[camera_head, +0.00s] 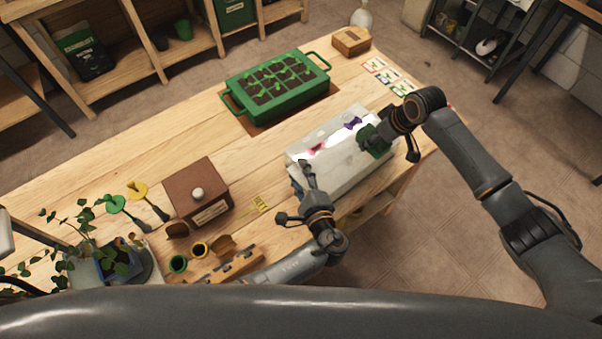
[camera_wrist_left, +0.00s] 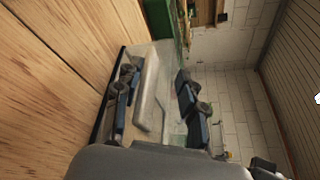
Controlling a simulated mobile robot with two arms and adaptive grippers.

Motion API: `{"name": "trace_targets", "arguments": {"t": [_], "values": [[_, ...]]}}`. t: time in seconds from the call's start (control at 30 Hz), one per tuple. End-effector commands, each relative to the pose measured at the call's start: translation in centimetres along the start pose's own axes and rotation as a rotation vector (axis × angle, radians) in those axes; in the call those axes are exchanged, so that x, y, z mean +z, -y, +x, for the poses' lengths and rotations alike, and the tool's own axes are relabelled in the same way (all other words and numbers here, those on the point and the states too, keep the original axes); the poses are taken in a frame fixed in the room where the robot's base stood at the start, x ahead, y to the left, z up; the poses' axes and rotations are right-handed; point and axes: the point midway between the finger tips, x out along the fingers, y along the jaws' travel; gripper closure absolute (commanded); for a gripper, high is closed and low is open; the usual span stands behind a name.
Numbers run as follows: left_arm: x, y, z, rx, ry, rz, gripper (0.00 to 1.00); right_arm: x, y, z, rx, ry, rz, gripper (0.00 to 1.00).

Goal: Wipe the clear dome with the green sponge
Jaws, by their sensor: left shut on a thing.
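The clear dome (camera_head: 345,174) is a pale, see-through box-shaped cover near the table's right front edge, with pink and purple shapes showing at its top. My left gripper (camera_head: 305,175) is at the dome's left end and shut on its edge. In the left wrist view, the pale dome wall (camera_wrist_left: 150,92) lies between the two dark fingers of the left gripper (camera_wrist_left: 158,98). The dark green sponge (camera_head: 372,140) is at the dome's right upper side. My right gripper (camera_head: 384,132) holds it there; its fingertips are partly hidden, and I cannot tell whether sponge and dome touch.
A green seedling tray (camera_head: 236,101) stands behind the dome. A brown box (camera_head: 198,180) with a white knob is left of it. Small pots (camera_head: 178,263), yellow and green tools, and a plant crowd the left front. Seed packets (camera_head: 375,65) and a wooden box (camera_head: 351,41) are at the far right.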

Motion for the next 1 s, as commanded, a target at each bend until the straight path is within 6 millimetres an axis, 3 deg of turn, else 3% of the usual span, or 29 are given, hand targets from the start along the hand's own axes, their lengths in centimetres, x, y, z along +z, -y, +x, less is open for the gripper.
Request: {"name": "trace_targets", "arguments": {"t": [0.03,0.37,1.0], "values": [[0.0,-1.4,-0.1,0.023,-0.001,0.016,1.00,0.0,-0.1,0.1,0.000,-0.001,0.000,0.75],[0.0,-1.3,-0.1,0.023,-0.003,0.015,1.00,-0.2,-0.1,-0.3,0.000,-0.004,-0.001,0.75],[0.0,-1.3,-0.1,0.022,-0.004,0.016,1.00,-2.6,-0.1,-6.0,0.000,-0.004,-0.002,0.75]]}}
